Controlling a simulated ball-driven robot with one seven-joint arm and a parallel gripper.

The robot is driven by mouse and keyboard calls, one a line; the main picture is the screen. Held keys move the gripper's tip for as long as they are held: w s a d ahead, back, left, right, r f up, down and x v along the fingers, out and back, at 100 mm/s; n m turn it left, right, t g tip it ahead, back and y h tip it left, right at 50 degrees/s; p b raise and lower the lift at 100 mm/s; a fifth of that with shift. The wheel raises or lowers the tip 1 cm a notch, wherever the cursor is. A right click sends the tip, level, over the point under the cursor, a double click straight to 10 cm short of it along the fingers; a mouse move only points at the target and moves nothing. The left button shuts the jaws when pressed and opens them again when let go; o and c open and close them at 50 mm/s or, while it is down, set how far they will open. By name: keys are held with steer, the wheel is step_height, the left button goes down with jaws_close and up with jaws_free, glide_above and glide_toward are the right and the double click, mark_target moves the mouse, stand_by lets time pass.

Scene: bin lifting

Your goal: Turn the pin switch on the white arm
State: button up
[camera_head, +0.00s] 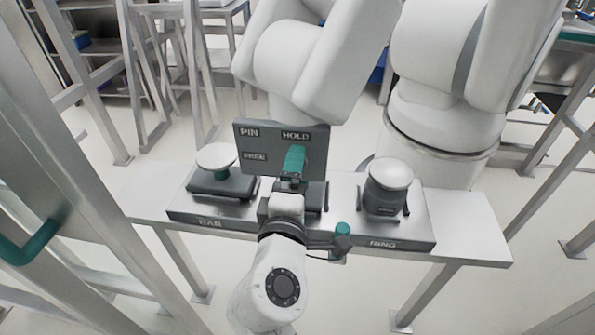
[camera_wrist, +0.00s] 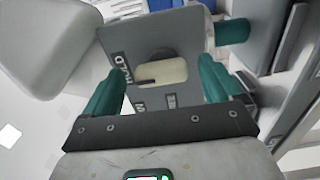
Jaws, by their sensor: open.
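The white arm (camera_head: 320,55) hangs over the bench with a grey panel (camera_head: 262,138) at its lower end, lettered PIN and HOLD. The panel also shows in the wrist view (camera_wrist: 190,40). There, a pale, rounded switch (camera_wrist: 165,72) sits in the panel with a dark round part behind it. My gripper (camera_head: 293,162) is in front of the panel, and its teal fingers hide the switch in the head view. In the wrist view my gripper (camera_wrist: 160,80) is open, with one finger on each side of the switch. I cannot tell whether either finger touches it.
A metal bench (camera_head: 468,225) carries a grey base plate (camera_head: 300,232) lettered BAR and RING. A white-topped knob stands at its left (camera_head: 216,157) and another at its right (camera_head: 390,173). A metal frame (camera_head: 60,130) rises close on the left.

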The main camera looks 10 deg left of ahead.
steer(key=s, duration=0.9)
steer(key=shift+s, duration=0.15)
steer(key=s+d+f+m+g+h+p, duration=0.15)
steer(key=d+f+m+g, duration=0.25)
steer(key=d+f, duration=0.5)
steer(key=s+d+f+m+g+h+p, duration=0.15)
steer(key=d+f+m+g, duration=0.3)
steer(key=d, duration=0.75)
steer(key=s+d+f+m+g+y+p, duration=0.1)
steer(key=s+d+f+m+g, duration=0.1)
steer(key=s, duration=0.5)
steer(key=s+d+f+m+g+y, duration=0.1)
steer(key=s+d+f+m+g, duration=0.2)
steer(key=s, duration=0.4)
steer(key=s+d+f+m+g+y+p, duration=0.1)
steer(key=s+d+f+m+g, duration=0.2)
steer(key=s+d, duration=0.3)
steer(key=shift+s+d+f+m+p, duration=0.15)
steer(key=shift+s+f+m+p, duration=0.25)
steer(key=shift+m, duration=0.25)
steer(key=shift+r+g, duration=0.1)
steer(key=shift+g, duration=0.15)
steer(key=shift+c, duration=0.4)
